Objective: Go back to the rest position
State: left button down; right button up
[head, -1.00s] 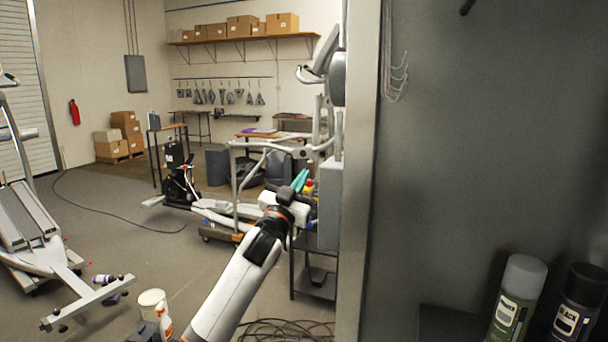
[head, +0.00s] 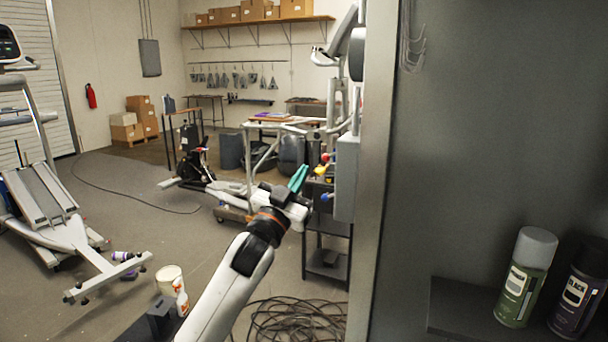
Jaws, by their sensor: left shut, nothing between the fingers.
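My left arm comes up from the bottom of the head view. Its gripper (head: 299,177), with teal fingers, is raised in front of the dark metal stand and is shut with nothing in it. It appears near a grey box-like panel at the cabinet edge; I cannot tell the gap between them. My right gripper is not in view.
A grey cabinet wall (head: 480,120) fills the right side, with a green spray can (head: 524,280) and a black spray can (head: 580,300) on its shelf. Exercise machines (head: 45,205) stand at left. A white bucket (head: 170,280) and coiled cables (head: 295,318) lie on the floor.

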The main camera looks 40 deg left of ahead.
pick_arm(q)
jog(key=shift+w+a+f, duration=0.1)
jog(key=shift+w, duration=0.05)
dwell(0.3)
